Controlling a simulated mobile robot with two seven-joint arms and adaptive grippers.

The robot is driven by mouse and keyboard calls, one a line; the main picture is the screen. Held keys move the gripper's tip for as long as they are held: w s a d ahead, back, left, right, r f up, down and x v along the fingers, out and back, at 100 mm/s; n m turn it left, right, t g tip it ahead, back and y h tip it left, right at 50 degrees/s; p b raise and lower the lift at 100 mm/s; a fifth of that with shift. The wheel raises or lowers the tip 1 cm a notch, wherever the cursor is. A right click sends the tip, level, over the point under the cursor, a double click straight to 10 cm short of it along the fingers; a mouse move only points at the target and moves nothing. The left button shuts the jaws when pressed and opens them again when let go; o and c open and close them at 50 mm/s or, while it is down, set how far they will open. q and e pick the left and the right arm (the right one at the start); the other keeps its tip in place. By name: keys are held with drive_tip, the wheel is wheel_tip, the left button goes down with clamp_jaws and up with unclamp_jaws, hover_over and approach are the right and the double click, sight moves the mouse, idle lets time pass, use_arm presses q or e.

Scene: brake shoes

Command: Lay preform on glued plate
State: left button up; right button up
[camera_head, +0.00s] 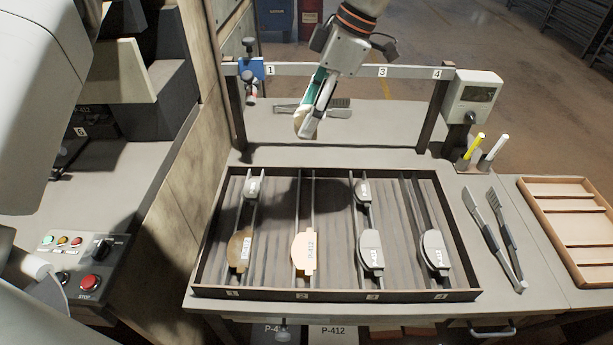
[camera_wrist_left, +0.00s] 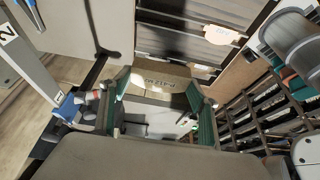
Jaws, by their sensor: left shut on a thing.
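My left gripper (camera_head: 308,130) hangs over the work surface behind the tray. It is shut on a tan preform (camera_wrist_left: 158,82), seen between the green finger pads in the left wrist view; in the head view it is mostly hidden by the gripper. In the tray (camera_head: 340,296), lane 1 holds a brown plate (camera_head: 238,252) and lane 2 a lighter tan plate (camera_head: 303,252). Lanes 3 and 4 hold grey plates (camera_head: 371,252) (camera_head: 434,252). I cannot tell for certain which plate carries glue. My right gripper is out of view.
A numbered rail (camera_head: 310,69) on posts stands behind the tray, with a blue clamp (camera_head: 250,69) at left. Tongs (camera_head: 492,235), two markers (camera_head: 476,148) and a grey display box (camera_head: 472,97) are at right. An orange-brown rack (camera_head: 570,190) lies farther right.

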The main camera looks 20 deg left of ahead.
use_arm(q)
drive_tip(key=p, duration=0.1)
hover_over(300, 250)
drive_tip(key=d, duration=0.2)
drive_tip(key=f, duration=1.9)
drive_tip(key=shift+w+a+b, duration=0.25)
drive_tip(key=shift+w+b, duration=0.05)
drive_tip(key=shift+b, duration=0.1)
drive_tip(key=shift+f, duration=0.15)
drive_tip(key=o, duration=0.8)
drive_tip(key=shift+f, duration=0.1)
drive_tip(key=o, duration=0.4)
drive_tip(key=v, duration=1.2)
drive_tip(key=shift+d, duration=0.1)
